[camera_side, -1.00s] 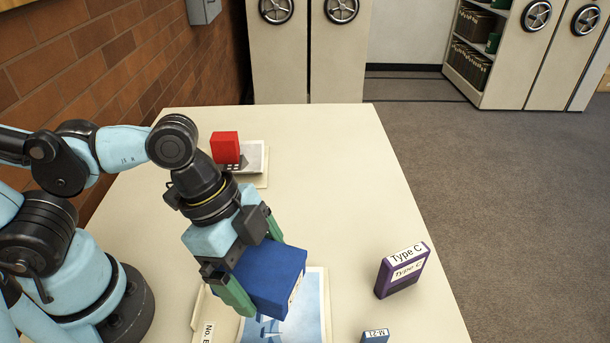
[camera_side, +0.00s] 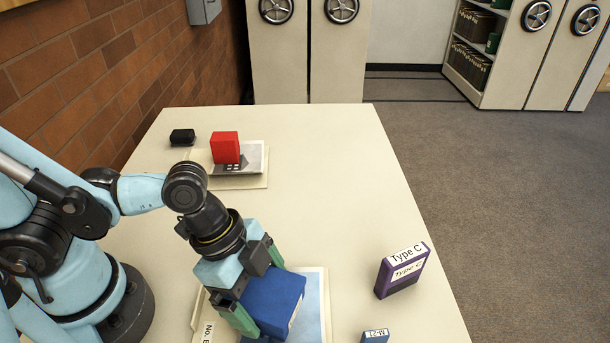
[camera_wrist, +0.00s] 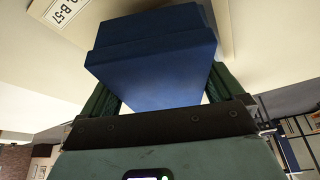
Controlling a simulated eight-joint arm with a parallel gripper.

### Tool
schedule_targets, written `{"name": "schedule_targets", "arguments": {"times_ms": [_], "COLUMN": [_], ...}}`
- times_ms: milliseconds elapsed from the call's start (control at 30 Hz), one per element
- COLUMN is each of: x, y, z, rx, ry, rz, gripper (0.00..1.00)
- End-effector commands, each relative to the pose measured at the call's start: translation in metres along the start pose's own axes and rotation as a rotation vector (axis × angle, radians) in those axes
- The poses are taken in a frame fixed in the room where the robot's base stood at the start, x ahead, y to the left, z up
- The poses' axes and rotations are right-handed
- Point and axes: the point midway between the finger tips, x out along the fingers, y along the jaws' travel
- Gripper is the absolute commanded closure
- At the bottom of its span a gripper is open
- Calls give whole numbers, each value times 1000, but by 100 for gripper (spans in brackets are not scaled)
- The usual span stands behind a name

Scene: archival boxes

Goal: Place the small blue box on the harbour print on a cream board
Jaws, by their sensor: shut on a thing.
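My gripper (camera_side: 268,298) is shut on a blue box (camera_side: 279,299), with a green finger on either side of it. The box fills the upper middle of the wrist view (camera_wrist: 160,62). It is over the print (camera_side: 313,287), a pale blue picture on a cream board (camera_side: 198,311) at the table's front. The box hides most of the print. I cannot tell whether its underside touches the print. A much smaller blue box (camera_side: 375,336), labelled M-21, stands at the front right, apart from the board.
A purple Type C box (camera_side: 402,272) stands to the right. A red box (camera_side: 225,147) sits on a grey print on another cream board (camera_side: 240,182) at the back. A black object (camera_side: 182,137) lies back left. The table's middle right is clear.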

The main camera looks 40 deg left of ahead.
Motion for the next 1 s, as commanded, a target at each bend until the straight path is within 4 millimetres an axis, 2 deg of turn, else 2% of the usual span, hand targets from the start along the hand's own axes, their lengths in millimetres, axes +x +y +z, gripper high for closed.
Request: {"name": "schedule_targets", "arguments": {"times_ms": [300, 800, 833, 1000], "x": [17, 22, 21, 21], "y": [0, 0, 0, 0], "z": [7, 9, 9, 9], "rx": [0, 0, 0, 0], "ry": [1, 0, 0, 0], "rz": [0, 0, 0, 0], "gripper": [44, 44, 1, 0]}}
